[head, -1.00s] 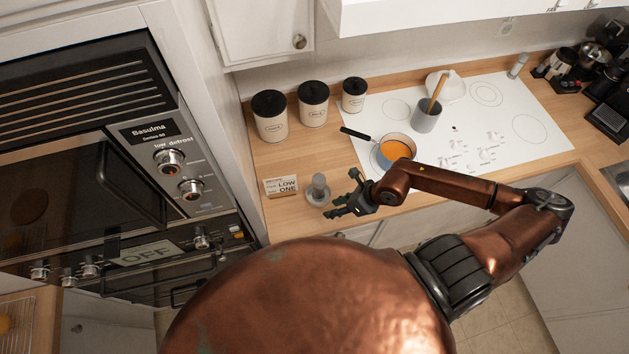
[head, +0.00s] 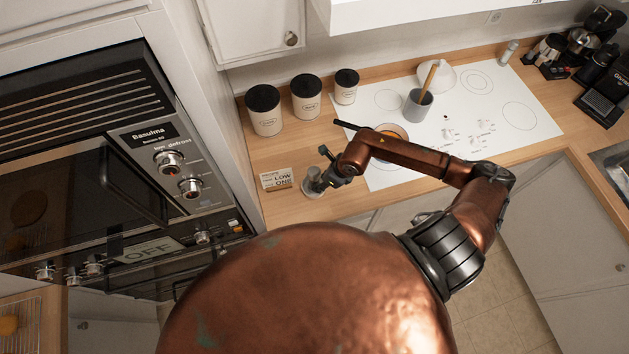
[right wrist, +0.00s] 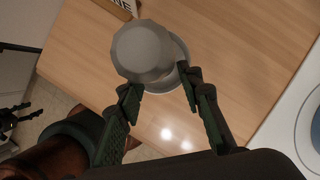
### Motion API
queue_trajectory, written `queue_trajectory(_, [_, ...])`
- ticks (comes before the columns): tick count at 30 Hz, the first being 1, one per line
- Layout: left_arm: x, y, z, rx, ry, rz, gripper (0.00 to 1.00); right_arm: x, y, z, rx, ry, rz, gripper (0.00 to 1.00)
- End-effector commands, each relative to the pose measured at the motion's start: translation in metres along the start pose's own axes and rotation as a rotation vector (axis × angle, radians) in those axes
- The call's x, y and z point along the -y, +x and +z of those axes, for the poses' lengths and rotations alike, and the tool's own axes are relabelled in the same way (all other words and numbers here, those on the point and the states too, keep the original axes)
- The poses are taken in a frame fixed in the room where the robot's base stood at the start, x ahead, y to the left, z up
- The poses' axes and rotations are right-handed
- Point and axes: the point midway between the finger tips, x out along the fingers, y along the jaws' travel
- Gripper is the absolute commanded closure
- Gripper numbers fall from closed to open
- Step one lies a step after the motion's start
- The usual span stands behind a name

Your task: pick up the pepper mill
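The grey pepper mill (head: 311,184) stands upright on the wooden counter near its front edge. In the right wrist view, its faceted grey top (right wrist: 143,52) is seen from above, with a wider round base partly hidden beneath it. My right gripper (head: 328,171) is at the mill, on its right side in the head view. In the right wrist view, its two green-padded fingers (right wrist: 160,88) are apart, with their tips at the mill's near edge. Whether they touch it is unclear. A dark gripper-like shape (right wrist: 18,114), probably my left gripper, shows at the left edge of that view.
A small sign (head: 277,179) stands just left of the mill. Black-lidded canisters (head: 264,114) line the back. A pan of orange liquid (head: 392,133), partly hidden by my right arm, sits on the white cooktop (head: 455,110). Wall ovens (head: 80,190) stand at left.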

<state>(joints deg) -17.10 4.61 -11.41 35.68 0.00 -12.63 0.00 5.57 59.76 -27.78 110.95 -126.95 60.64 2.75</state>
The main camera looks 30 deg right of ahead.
Motion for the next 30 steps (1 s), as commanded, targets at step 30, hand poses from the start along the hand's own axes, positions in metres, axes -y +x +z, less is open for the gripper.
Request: queue_trajectory(30, [0.000,-0.011,0.002,0.005,0.001,0.001,0.49,0.000,0.037,0.018,0.001,-0.001,0.000,0.94])
